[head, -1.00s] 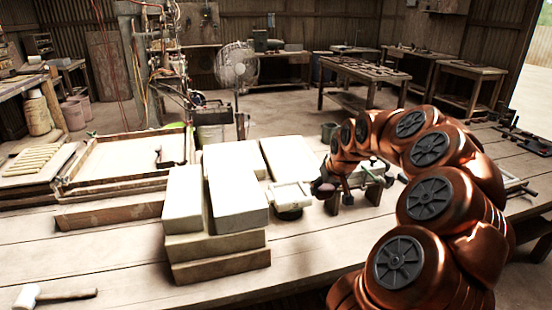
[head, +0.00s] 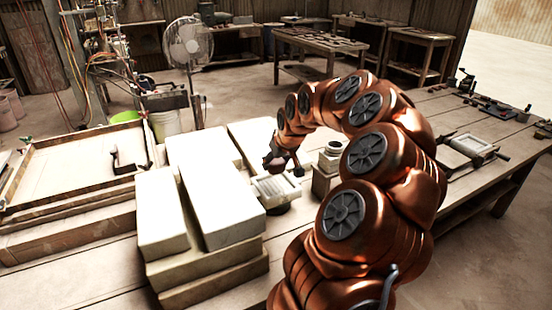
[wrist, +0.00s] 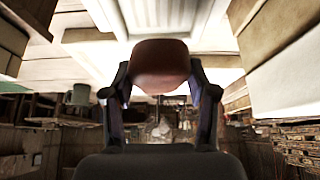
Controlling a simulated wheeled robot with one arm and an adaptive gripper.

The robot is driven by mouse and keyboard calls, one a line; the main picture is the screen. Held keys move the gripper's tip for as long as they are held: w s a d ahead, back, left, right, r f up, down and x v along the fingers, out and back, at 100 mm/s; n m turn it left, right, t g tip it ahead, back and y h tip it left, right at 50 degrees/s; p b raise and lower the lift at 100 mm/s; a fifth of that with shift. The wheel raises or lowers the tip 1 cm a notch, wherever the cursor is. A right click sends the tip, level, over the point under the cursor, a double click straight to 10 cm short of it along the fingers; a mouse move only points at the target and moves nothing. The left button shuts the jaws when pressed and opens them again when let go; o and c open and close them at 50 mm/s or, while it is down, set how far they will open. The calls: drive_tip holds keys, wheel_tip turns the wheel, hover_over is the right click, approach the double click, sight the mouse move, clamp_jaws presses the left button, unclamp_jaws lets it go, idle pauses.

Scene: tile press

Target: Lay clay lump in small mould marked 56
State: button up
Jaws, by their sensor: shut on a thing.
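My gripper (wrist: 158,82) is shut on a reddish-brown clay lump (wrist: 160,60), with one finger on each side of it in the wrist view. In the head view the lump (head: 274,163) shows small at the end of my arm. A small pale mould (head: 283,188) stands on the bench just below and beside it, right of the white blocks. The lump looks to be above the mould's back edge, apart from it. A pale framed mould also fills the top of the wrist view (wrist: 165,14). I cannot read its marking.
Large white blocks (head: 215,195) are stacked close left of the small mould. Another pale framed mould (head: 474,146) lies at the right. A wooden tray (head: 75,172) is at the left.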

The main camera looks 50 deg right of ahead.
sight(277, 171)
wheel_tip(277, 171, down, 4)
drive_tip(key=shift+s+r+b, duration=0.1)
drive_tip(key=shift+r+b, duration=0.05)
drive_tip(key=shift+b, duration=0.3)
drive_tip(key=shift+f+b, duration=0.85)
drive_tip(key=shift+f, duration=0.2)
drive_tip(key=o, duration=1.5)
drive_tip(key=shift+c, duration=0.2)
drive_tip(key=shift+r, duration=0.1)
drive_tip(key=v, duration=1.2)
